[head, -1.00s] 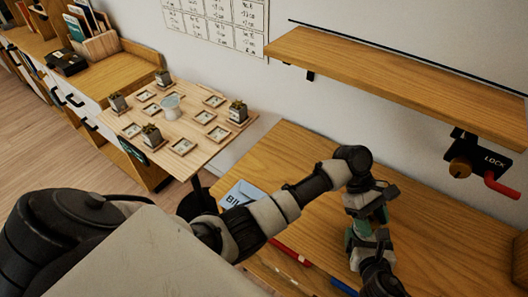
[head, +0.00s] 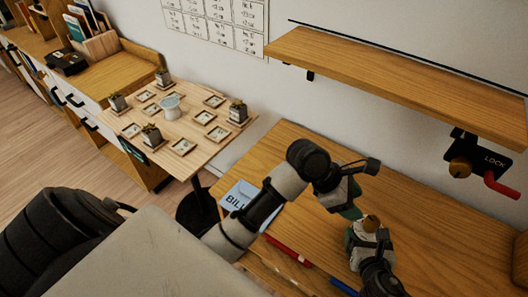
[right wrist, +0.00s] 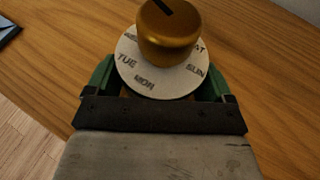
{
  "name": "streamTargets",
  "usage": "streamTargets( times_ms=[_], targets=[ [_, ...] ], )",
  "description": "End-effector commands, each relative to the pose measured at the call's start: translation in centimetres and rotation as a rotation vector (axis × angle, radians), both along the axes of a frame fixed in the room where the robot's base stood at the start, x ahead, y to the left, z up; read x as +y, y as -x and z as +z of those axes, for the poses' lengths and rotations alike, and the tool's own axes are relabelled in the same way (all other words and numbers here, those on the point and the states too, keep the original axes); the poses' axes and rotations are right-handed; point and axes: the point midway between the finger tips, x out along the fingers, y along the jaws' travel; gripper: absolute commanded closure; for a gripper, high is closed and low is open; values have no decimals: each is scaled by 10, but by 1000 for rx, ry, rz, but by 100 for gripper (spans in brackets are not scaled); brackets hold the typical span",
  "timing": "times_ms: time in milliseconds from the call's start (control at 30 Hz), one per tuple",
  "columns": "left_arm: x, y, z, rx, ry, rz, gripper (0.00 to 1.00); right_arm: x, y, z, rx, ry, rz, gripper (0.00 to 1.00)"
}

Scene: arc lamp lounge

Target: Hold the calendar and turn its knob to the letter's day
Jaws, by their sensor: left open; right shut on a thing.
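The calendar is a pale round dial (right wrist: 135,75) with day names on it and a brass knob (right wrist: 168,35) on top. TUE, MON and SUN read clearly, and another name is partly hidden by the knob. A black mark crosses the knob's top, cut by the picture edge. My right gripper (head: 362,240) is shut on the calendar, its green fingers on both sides under the dial. The knob also shows in the head view (head: 371,223). My left gripper (head: 350,211) is open, just above and left of the knob. The letter (head: 240,195) is a blue envelope marked BILL, partly hidden by my left arm.
The wooden desk (head: 440,225) is bare on the right. A red pen (head: 288,247) and a blue pen (head: 343,286) lie near its front edge. A shelf (head: 400,70) and a LOCK box with red handle (head: 478,160) are above. A board with small plants (head: 190,115) stands left.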

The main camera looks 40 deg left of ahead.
Motion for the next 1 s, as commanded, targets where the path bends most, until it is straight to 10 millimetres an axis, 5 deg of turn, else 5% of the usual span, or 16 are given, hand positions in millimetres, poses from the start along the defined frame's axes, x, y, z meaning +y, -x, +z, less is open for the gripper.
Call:
streamTargets(
  times_ms=[133,1000],
  targets=[
    [20,6,16,-5,-6,3,48,0,0,0,1,-1,1,54],
    [167,-55,-58,-286,-302,95,48,0,0,0,1,-1,1,54]
  ],
)
